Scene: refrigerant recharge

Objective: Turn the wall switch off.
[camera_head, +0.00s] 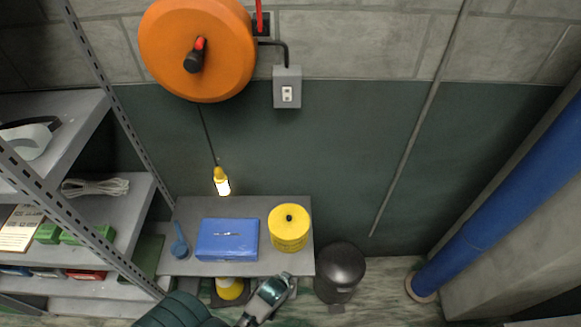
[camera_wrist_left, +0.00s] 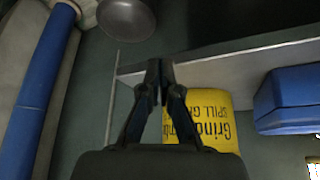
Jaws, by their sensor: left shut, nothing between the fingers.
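The wall switch (camera_head: 287,94) is a white toggle plate on a small grey box mounted on the wall, right of the large orange reel. Its toggle is too small to tell which way it points. My left gripper (camera_head: 283,283) is in front of the shelf's front edge in the head view, well below the switch and apart from it. In the left wrist view its two dark fingers (camera_wrist_left: 160,72) meet at the tips with nothing between them. The switch is not in the left wrist view. My right gripper is not in view.
A grey shelf (camera_head: 186,215) below the switch holds a blue box (camera_head: 227,243) and a yellow canister (camera_head: 289,232). A lit lamp (camera_head: 221,182) hangs above it. A dark round bin (camera_head: 340,270) stands right. The wall between switch and shelf is clear.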

